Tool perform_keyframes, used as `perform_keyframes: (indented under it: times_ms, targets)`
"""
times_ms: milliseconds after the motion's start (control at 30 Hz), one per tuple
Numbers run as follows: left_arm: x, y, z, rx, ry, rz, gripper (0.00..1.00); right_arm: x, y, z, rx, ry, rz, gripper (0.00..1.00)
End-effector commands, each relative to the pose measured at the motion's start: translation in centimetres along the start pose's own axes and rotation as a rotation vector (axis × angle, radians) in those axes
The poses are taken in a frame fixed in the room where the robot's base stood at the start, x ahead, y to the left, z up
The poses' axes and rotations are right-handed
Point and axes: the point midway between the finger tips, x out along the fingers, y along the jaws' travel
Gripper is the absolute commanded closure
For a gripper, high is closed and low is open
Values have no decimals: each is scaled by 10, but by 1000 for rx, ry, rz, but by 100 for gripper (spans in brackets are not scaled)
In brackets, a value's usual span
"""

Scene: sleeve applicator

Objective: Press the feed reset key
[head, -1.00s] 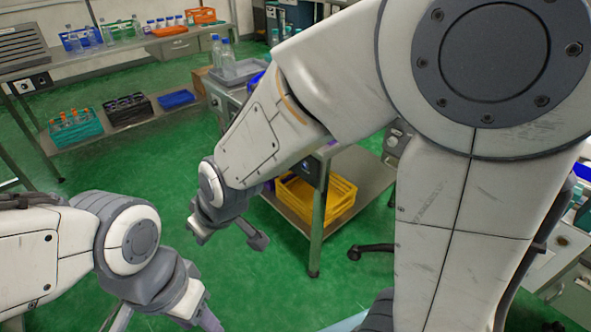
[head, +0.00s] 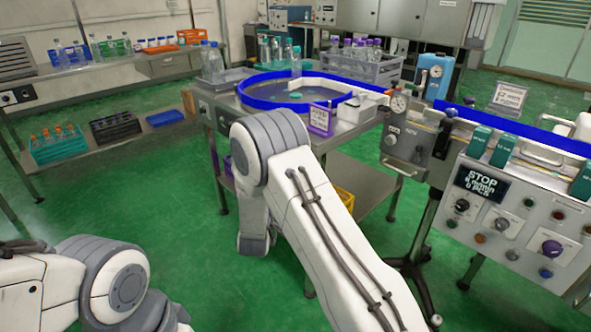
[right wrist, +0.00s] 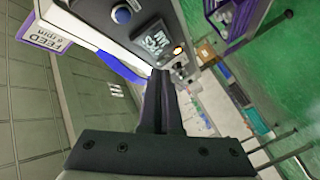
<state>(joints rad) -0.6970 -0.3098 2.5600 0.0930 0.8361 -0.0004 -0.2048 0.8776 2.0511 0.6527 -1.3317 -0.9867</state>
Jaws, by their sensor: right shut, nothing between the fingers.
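In the right wrist view, my right gripper (right wrist: 163,78) is shut and empty. Its dark fingers point toward a control panel with a small lit display (right wrist: 154,42). The panel also carries a blue round button or knob (right wrist: 122,14) and a small orange-lit button (right wrist: 178,50). I cannot read which control is the feed reset key, nor tell whether the fingertips touch the panel. A purple-edged sign reading FEED (right wrist: 60,40) is at the upper left. In the head view, my right forearm covers the front of the turntable's bench, and its gripper is hidden. My left gripper is below the picture.
The blue-rimmed turntable (head: 256,79) stands on a steel bench with a purple sign (head: 320,118). At right is a conveyor cabinet with a STOP display (head: 479,184) and several knobs. A gauge post (head: 405,143) stands between them. Green floor is open at left.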

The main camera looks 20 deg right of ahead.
Motion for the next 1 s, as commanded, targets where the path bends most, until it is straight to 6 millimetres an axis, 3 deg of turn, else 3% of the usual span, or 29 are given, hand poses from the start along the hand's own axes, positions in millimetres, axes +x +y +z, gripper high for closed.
perform_keyframes:
  times_ms: [267, 800, 1000]
  targets:
    - [0, 0, 0, 0, 0, 0, 50, 3, 2, 2, 3, -1, -1, 100]
    - [6, 0, 0, 0, 0, 0, 50, 50, 36, 37, 4, -1, -1, 100]
    - [6, 0, 0, 0, 0, 0, 50, 60, 43, 43, 3, 0, -3, 100]
